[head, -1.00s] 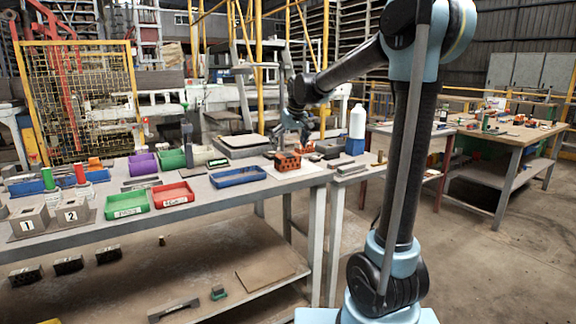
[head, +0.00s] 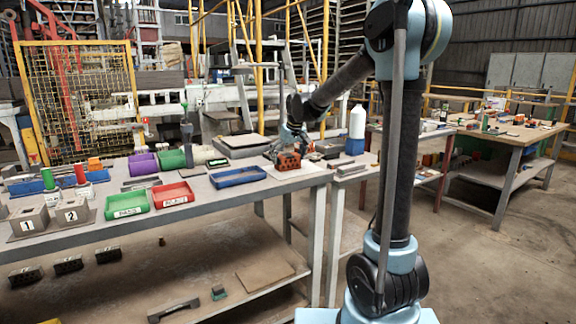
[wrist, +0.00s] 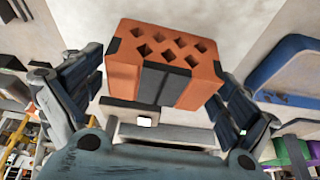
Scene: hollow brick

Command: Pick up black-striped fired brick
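The black-striped fired brick (head: 287,161) is orange-red with dark marks and sits on a pale sheet near the right end of the workbench. In the wrist view the brick (wrist: 162,58) shows diamond-shaped holes in one face and a black band on another. My gripper (head: 288,147) is right at the brick in the head view. In the wrist view my gripper (wrist: 161,72) is open, with one finger on each side of the brick. The fingers look close to its ends; firm contact does not show.
A blue tray (head: 238,177) lies left of the brick, with red (head: 172,194) and green (head: 127,204) trays farther left. A white bottle (head: 357,122) on a blue base stands to the right. A grey slab (head: 244,141) lies behind.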

